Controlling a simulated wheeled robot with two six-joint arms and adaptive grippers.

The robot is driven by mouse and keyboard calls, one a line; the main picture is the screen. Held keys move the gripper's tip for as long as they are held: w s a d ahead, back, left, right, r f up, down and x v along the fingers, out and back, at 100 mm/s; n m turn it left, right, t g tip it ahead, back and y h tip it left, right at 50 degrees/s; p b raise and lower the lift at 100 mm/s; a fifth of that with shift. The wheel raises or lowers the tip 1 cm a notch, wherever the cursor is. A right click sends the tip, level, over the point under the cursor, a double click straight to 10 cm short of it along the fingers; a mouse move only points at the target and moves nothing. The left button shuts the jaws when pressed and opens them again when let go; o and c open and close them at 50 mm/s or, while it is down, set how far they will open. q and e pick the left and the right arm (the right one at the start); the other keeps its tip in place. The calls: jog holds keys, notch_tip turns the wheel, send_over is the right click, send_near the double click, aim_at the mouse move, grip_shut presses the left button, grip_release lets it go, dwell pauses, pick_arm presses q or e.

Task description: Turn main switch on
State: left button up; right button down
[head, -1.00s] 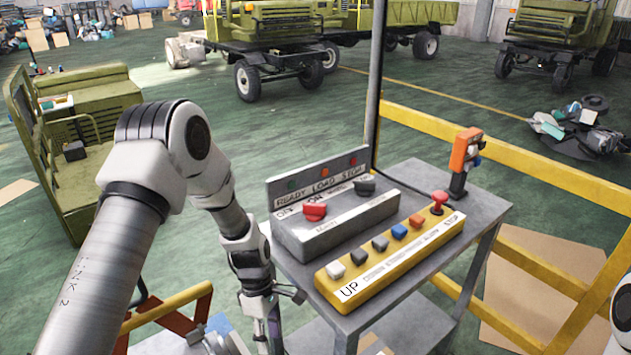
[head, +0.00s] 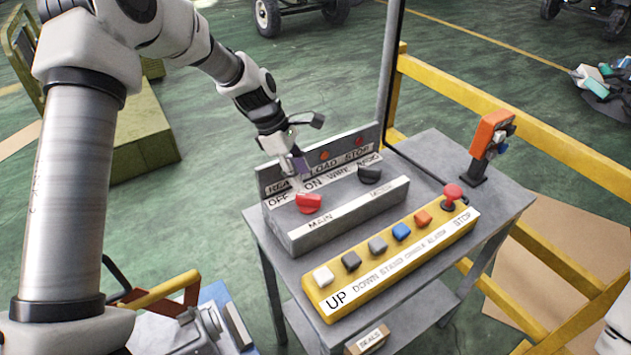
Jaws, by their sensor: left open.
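The main switch (head: 308,203) is a red rotary knob on the grey control box (head: 345,215), above the label MAIN. OFF and ON are printed behind it; I cannot tell clearly which one the knob points to. My left gripper (head: 299,172) hangs open just above and behind the red knob, in front of the upright label panel. It partly covers the READY and LOAD lettering. It looks apart from the knob, though the small gap is hard to judge. My right gripper is out of view; only a white piece of my right arm shows at the lower right edge.
A black mode knob (head: 370,174) sits right of the main switch. A yellow button box (head: 392,262) with several buttons and a red stop button (head: 453,192) lies in front. An orange device (head: 491,135) stands at the cart's (head: 505,200) back right. Yellow rails (head: 480,105) run behind.

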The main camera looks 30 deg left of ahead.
aim_at(306, 196)
pick_arm(q)
jog(key=shift+s+d+f, duration=0.35)
jog(key=shift+s+f, duration=0.15)
jog(key=shift+s, duration=0.15)
jog(key=shift+s+d+f, duration=0.3)
jog(key=shift+s+f, duration=0.2)
jog(key=shift+s, duration=0.1)
jog(key=f, duration=0.1)
jog(key=w+f, duration=0.1)
jog(key=w+d+f, duration=0.1)
jog(key=shift+f+p, duration=0.25)
jog(key=shift+p, duration=0.05)
jog(key=shift+w, duration=0.1)
jog(key=shift+s+r, duration=0.2)
jog(key=shift+s, duration=0.2)
jog(key=c, duration=0.4)
jog(key=shift+s, duration=0.1)
grip_shut()
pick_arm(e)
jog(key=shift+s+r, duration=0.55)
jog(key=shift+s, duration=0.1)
